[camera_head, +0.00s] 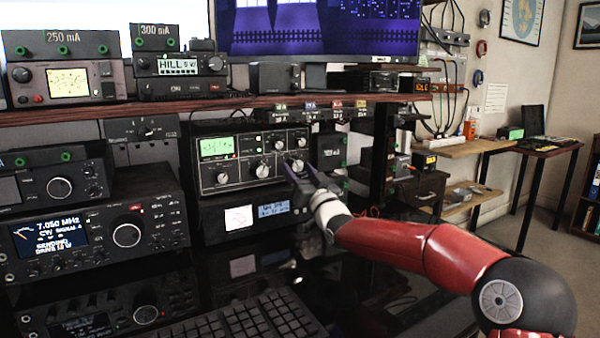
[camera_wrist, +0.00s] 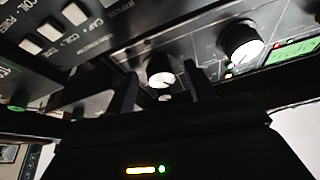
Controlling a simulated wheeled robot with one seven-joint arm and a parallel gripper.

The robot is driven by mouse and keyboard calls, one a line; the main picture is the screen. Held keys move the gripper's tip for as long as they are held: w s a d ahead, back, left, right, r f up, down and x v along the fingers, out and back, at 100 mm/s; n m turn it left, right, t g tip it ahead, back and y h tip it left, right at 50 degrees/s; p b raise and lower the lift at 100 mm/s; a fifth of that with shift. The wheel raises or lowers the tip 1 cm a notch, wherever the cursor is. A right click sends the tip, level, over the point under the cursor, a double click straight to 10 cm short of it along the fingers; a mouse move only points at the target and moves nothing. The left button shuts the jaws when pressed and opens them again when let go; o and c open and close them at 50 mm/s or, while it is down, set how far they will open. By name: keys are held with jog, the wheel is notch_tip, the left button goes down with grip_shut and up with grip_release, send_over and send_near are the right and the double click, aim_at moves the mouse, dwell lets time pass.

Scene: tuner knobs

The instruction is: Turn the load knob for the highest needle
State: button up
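The tuner (camera_head: 238,188) is a dark box on the desk with a lit green needle meter (camera_head: 217,147) and several pale-faced knobs. My gripper (camera_head: 299,171) is at the right end of its front panel, by the lower right knob (camera_head: 296,164). In the wrist view my gripper's two fingers (camera_wrist: 162,71) stand apart, with a white-faced knob (camera_wrist: 160,76) showing between their tips. I cannot tell whether they touch it. A second knob (camera_wrist: 242,44) and part of the green meter (camera_wrist: 293,52) lie to the right. The load label and exact needle position are unreadable.
A radio (camera_head: 110,235) stands at left. A unit with a blue display (camera_head: 245,212) sits under the tuner. A keyboard (camera_head: 245,325) lies in front.

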jog(key=c, duration=0.9)
jog(key=shift+f+m+h+b, duration=0.1)
jog(key=shift+m+h+b, duration=0.2)
jog(key=shift+m+b, duration=0.25)
jog(key=shift+s+a+m+t+h+b, duration=0.15)
jog(key=shift+m+t+h+b, duration=0.35)
jog(key=shift+m+b, duration=0.65)
jog(key=shift+a+m+h+b, duration=0.1)
jog(key=shift+m+h+b, duration=1)
jog(key=shift+m, duration=1.2)
jog(key=shift+r+m+h, duration=0.2)
jog(key=shift+m+h, duration=0.1)
jog(key=o, duration=1)
jog(key=shift+c, duration=0.2)
